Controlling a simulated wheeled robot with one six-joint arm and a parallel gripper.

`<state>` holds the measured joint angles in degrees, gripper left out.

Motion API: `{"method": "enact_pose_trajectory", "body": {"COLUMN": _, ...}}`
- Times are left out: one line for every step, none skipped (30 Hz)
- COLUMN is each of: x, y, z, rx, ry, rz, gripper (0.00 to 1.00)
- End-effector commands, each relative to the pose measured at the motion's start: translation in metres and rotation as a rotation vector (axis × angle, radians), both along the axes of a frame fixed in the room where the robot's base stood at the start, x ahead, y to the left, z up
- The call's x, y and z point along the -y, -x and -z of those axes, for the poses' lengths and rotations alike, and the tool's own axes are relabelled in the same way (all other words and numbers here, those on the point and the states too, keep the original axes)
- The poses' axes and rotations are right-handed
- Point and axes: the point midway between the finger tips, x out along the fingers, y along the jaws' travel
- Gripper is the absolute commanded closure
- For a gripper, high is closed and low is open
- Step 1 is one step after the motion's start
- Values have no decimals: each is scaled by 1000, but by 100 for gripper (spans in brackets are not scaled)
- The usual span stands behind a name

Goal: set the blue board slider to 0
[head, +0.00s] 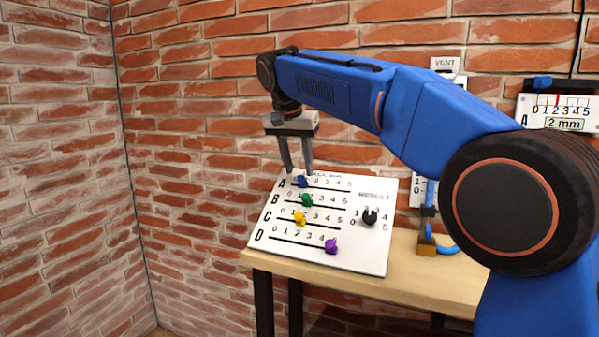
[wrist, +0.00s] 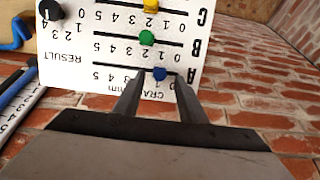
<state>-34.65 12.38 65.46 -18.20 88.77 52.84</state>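The blue slider (head: 302,182) sits on row A, the top slot of the white board (head: 345,255), near the 0 end, at about mark 1. In the wrist view the board appears upside down, with the blue slider (wrist: 160,73) near the 0 and 1 labels. My gripper (head: 299,170) points down at the board's top edge. In the wrist view my gripper (wrist: 160,80) is open, with one fingertip to each side of the blue slider and a visible gap. I cannot tell how deep the fingers reach around it.
A green slider (head: 306,200), yellow slider (head: 299,218) and purple slider (head: 331,247) sit on rows B, C and D. A black result knob (head: 370,217) is at right. The board rests on a wooden table (head: 440,283) by brick walls. A gauge (head: 560,112) hangs at right.

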Motion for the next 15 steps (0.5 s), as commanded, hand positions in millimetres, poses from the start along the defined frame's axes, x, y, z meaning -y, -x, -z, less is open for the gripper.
{"method": "enact_pose_trajectory", "body": {"x": 1, "y": -2, "z": 6, "rx": -1, "ry": 1, "rz": 0, "gripper": 62}}
{"method": "enact_pose_trajectory", "body": {"x": 2, "y": -3, "z": 9, "rx": 0, "ry": 1, "rz": 0, "gripper": 62}}
{"method": "enact_pose_trajectory", "body": {"x": 2, "y": -5, "z": 12, "rx": 0, "ry": 1, "rz": 0, "gripper": 62}}
{"method": "enact_pose_trajectory", "body": {"x": 3, "y": -6, "z": 14, "rx": 0, "ry": 1, "rz": 0, "gripper": 62}}
{"method": "enact_pose_trajectory", "body": {"x": 3, "y": -6, "z": 16, "rx": -1, "ry": 1, "rz": 0, "gripper": 62}}
{"method": "enact_pose_trajectory", "body": {"x": 3, "y": -7, "z": 18, "rx": 0, "ry": 1, "rz": 0, "gripper": 62}}
{"method": "enact_pose_trajectory", "body": {"x": 3, "y": -7, "z": 19, "rx": 0, "ry": 0, "rz": 0, "gripper": 62}}
{"method": "enact_pose_trajectory", "body": {"x": 3, "y": -8, "z": 20, "rx": 0, "ry": 0, "rz": 0, "gripper": 62}}
{"method": "enact_pose_trajectory", "body": {"x": 3, "y": -8, "z": 20, "rx": 0, "ry": -1, "rz": 0, "gripper": 62}}
{"method": "enact_pose_trajectory", "body": {"x": 3, "y": -8, "z": 21, "rx": 0, "ry": -1, "rz": 0, "gripper": 62}}
{"method": "enact_pose_trajectory", "body": {"x": 3, "y": -8, "z": 21, "rx": 0, "ry": -1, "rz": 0, "gripper": 62}}
{"method": "enact_pose_trajectory", "body": {"x": 3, "y": -8, "z": 21, "rx": 0, "ry": -1, "rz": 0, "gripper": 62}}
{"method": "enact_pose_trajectory", "body": {"x": 3, "y": -8, "z": 21, "rx": 0, "ry": -1, "rz": 0, "gripper": 62}}
{"method": "enact_pose_trajectory", "body": {"x": 3, "y": -8, "z": 21, "rx": 0, "ry": -1, "rz": 0, "gripper": 62}}
{"method": "enact_pose_trajectory", "body": {"x": 3, "y": -8, "z": 21, "rx": 0, "ry": -1, "rz": 0, "gripper": 62}}
